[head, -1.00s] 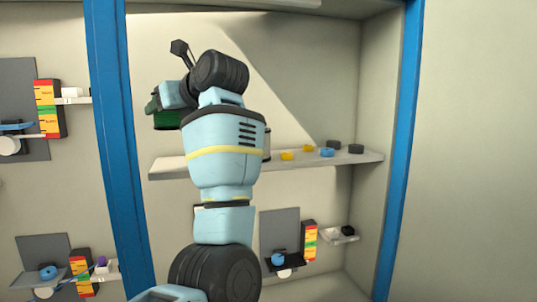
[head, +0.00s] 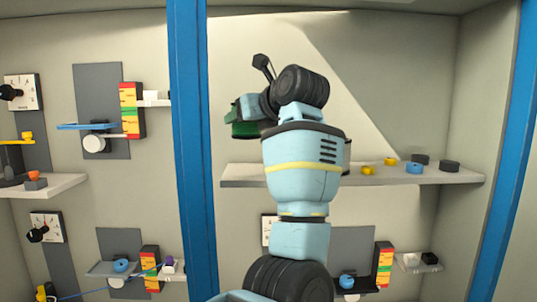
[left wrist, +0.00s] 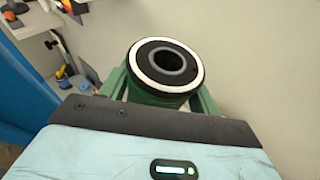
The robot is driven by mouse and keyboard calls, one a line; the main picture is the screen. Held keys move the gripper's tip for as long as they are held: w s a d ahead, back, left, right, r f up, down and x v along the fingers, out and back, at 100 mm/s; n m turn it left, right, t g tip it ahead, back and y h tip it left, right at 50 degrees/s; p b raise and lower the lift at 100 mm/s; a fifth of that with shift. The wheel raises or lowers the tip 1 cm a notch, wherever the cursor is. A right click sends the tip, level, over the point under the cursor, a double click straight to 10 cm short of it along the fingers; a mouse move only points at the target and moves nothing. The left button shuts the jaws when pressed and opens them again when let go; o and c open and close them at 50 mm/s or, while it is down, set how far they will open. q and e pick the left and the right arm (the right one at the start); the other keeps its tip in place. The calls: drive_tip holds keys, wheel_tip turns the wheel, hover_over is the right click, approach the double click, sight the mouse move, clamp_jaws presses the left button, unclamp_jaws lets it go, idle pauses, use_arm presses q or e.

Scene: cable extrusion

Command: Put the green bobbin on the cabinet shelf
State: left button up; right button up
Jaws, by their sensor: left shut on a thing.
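The green bobbin (head: 243,130) shows in the head view at the end of my left arm. My left gripper (head: 240,112) is shut on it and holds it up, above the left end of the cabinet shelf (head: 238,174) in the picture. In the left wrist view the bobbin (left wrist: 144,94) sits between the two green fingers of my left gripper (left wrist: 160,98). Its black end with a white ring and a round hole faces up toward the camera. My left arm hides part of the shelf. My right gripper is not in view.
Two yellow pieces (head: 368,170), a blue piece (head: 414,168) and two black pieces (head: 449,166) stand on the shelf's right half. A blue post (head: 190,150) stands left of the shelf, another (head: 507,140) on the right. The shelf's left part looks clear where visible.

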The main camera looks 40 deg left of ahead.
use_arm(q)
drive_tip(key=shift+f, duration=3.9)
drive_tip(key=shift+f, duration=0.1)
drive_tip(key=o, duration=1)
drive_tip(key=v, duration=1.2)
drive_tip(key=shift+b, duration=0.4)
